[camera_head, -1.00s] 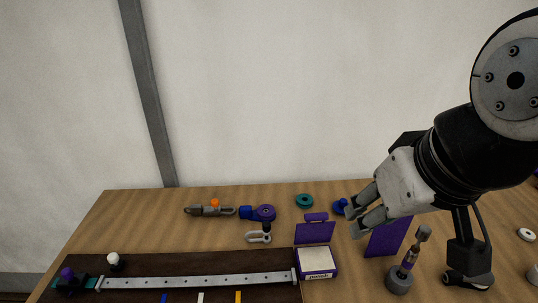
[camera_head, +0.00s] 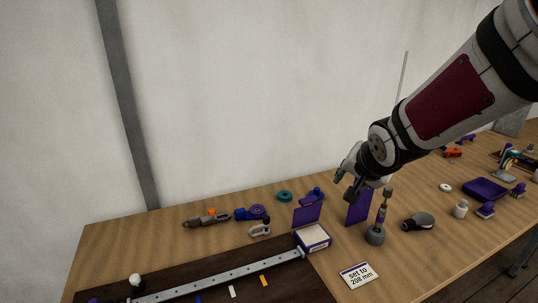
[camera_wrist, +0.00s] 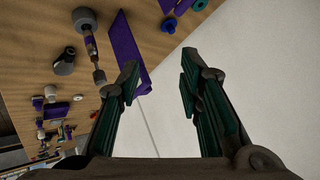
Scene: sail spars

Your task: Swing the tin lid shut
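The tin (camera_head: 313,241) is a small purple-sided box with a pale inside or top, on the bench beside the dark board. Its purple lid (camera_head: 306,215) stands open, raised along the tin's far side. My gripper (camera_head: 346,188) is up and to the right of the lid, apart from it, in front of the upright purple panel's upper left. The wrist view shows its two fingers (camera_wrist: 160,84) spread with nothing between them. In that view the purple panel (camera_wrist: 124,48) lies beyond the left finger; I cannot make out the tin there.
A grey-based tool (camera_head: 375,236) stands right of the tin, near the purple panel (camera_head: 357,208). A "set to 208 mm" card (camera_head: 358,276) lies in front. A metal rail (camera_head: 220,278) lies on the dark board. A purple tray (camera_head: 485,188) is farther right.

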